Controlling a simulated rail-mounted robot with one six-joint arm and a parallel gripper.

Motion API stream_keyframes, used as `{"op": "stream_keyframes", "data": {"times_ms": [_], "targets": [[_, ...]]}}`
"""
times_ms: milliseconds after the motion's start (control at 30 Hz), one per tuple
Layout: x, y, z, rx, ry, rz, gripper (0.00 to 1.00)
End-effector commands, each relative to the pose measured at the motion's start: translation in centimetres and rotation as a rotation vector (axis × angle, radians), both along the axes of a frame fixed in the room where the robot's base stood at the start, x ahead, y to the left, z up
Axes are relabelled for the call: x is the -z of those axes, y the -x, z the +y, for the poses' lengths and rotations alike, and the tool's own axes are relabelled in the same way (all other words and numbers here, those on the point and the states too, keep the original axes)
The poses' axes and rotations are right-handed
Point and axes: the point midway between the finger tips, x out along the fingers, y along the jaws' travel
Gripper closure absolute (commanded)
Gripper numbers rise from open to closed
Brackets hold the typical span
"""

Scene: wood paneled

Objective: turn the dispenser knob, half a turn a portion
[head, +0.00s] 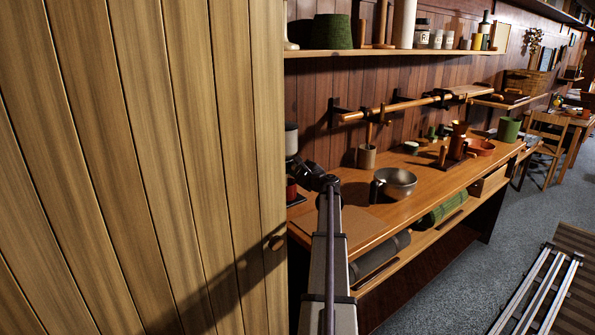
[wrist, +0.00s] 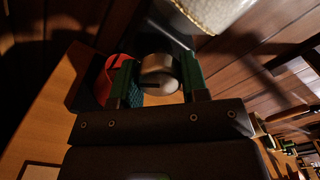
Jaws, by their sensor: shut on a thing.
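The dispenser shows in the head view as a pale container (head: 291,139), partly hidden by the wooden panel on the left. In the wrist view its pale, translucent container (wrist: 222,12) is at the top. The grey round knob (wrist: 157,65) with a dark slot sits between the green-padded fingers of my gripper (wrist: 157,82), which is shut on it. A red cup (wrist: 113,72) shows beside the left finger, partly hidden; it also shows in the head view (head: 291,189). In the head view my arm hides the fingers and the knob.
A tall wooden panel (head: 140,160) fills the left of the head view. A metal bowl (head: 396,182) stands on the counter (head: 345,222) right of my arm, with a wooden cup (head: 366,157) behind it. A shelf (head: 400,52) runs above.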

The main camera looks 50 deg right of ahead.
Motion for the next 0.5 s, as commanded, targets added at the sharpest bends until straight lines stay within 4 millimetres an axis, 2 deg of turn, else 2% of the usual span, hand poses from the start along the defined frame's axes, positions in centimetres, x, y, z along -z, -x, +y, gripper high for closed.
{"op": "stream_keyframes", "data": {"times_ms": [500], "targets": [[0.11,0.03,0.16,-0.001,-0.467,-0.129,0.83]]}}
